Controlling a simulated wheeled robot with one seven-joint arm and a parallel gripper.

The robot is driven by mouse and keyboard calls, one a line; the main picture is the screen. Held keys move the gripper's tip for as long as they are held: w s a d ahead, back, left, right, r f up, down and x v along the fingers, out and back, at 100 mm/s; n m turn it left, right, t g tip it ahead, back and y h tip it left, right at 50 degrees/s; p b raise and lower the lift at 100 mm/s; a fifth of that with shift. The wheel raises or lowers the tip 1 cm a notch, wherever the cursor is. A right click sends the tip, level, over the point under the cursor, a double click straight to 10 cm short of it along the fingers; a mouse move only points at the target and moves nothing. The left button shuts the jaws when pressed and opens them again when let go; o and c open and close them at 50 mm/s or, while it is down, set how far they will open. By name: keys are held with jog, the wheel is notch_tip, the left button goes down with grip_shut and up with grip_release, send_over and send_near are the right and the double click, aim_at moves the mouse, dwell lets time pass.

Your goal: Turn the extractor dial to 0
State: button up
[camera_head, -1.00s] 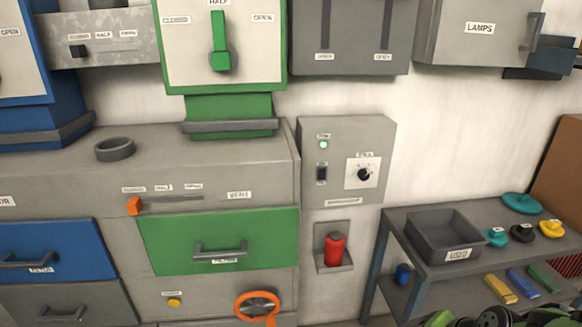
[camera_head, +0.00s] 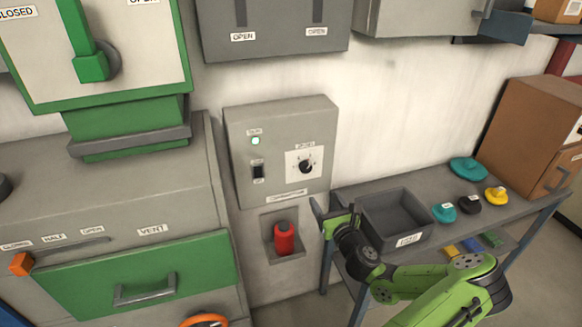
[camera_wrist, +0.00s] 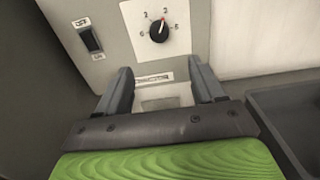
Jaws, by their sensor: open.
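The extractor panel (camera_head: 245,190) is a grey wall box with a lit lamp, a switch and a dial. The black extractor dial (camera_head: 306,166) sits on a white plate at the box's right side. My gripper (camera_wrist: 170,86) is open and empty, apart from the dial. In the head view my gripper (camera_head: 331,217) is below and right of the dial, beside the panel.
A black switch (camera_wrist: 90,39) is left of the dial. A grey bin (camera_head: 427,231) and several coloured knobs lie on the side table (camera_head: 525,216). The wall right of the panel is bare.

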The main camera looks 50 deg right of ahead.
aim_at(307, 170)
jog(key=p+x, duration=0.2)
jog(key=x, duration=1.1)
jog(key=shift+w+r, duration=0.1)
jog(key=shift+w, duration=0.1)
jog(key=shift+w+d, duration=0.4)
jog(key=shift+w, duration=0.05)
jog(key=c, duration=1.1)
jog(key=shift+o, duration=0.2)
